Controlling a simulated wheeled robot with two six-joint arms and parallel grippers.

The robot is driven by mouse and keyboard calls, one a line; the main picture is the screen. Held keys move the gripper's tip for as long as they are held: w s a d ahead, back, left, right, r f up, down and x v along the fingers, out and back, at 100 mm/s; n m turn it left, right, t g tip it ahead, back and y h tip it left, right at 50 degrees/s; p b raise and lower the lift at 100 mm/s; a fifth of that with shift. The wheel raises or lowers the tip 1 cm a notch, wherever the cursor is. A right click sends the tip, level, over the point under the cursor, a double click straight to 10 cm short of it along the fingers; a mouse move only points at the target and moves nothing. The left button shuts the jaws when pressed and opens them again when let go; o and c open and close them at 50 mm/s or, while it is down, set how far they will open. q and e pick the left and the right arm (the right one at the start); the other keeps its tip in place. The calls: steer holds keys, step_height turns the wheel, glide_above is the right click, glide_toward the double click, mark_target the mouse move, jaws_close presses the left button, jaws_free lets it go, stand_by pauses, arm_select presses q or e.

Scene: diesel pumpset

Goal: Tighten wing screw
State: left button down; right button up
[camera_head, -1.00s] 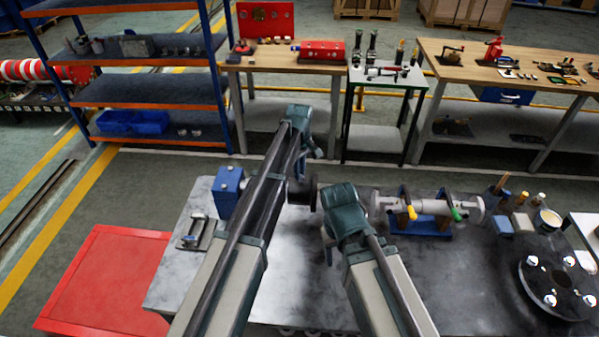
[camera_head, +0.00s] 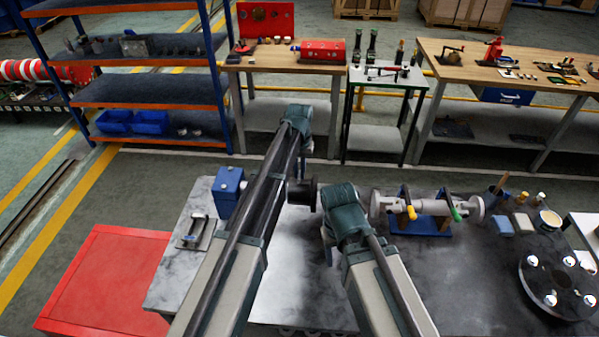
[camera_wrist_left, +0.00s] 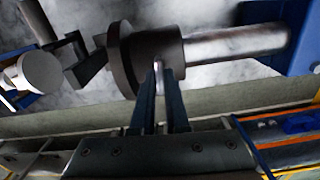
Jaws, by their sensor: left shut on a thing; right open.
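My left gripper (camera_wrist_left: 162,78) is shut on a small light metal piece, the wing screw (camera_wrist_left: 157,68), at the side of a dark flanged collar (camera_wrist_left: 127,58). Only a sliver of the screw shows between the fingertips. The collar sits around a bright round shaft (camera_wrist_left: 235,43) that runs into a blue block, also seen in the head view (camera_head: 228,185). In the head view the dark collar (camera_head: 303,193) shows between my two arms, and my left fingertips are hidden. My right gripper (camera_head: 330,254) is right of the collar, its fingers mostly hidden under its wrist.
A grey pump-like part on a blue stand (camera_head: 420,226) lies to the right on the dark bench (camera_head: 420,280). A dark disc with shiny balls (camera_head: 558,285) is further right. A small clamp-like part (camera_head: 194,232) sits at left. A red cabinet (camera_head: 105,280) stands beside the bench.

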arm_select(q)
steer(key=m, duration=0.4)
steer(key=shift+m, duration=2.1)
steer(key=c, duration=0.9)
jaws_free()
steer(key=shift+r, duration=0.1)
step_height(320, 180, up, 14)
steer(key=p, duration=1.3)
steer(key=shift+f+p, duration=0.2)
steer(key=shift+p, duration=0.2)
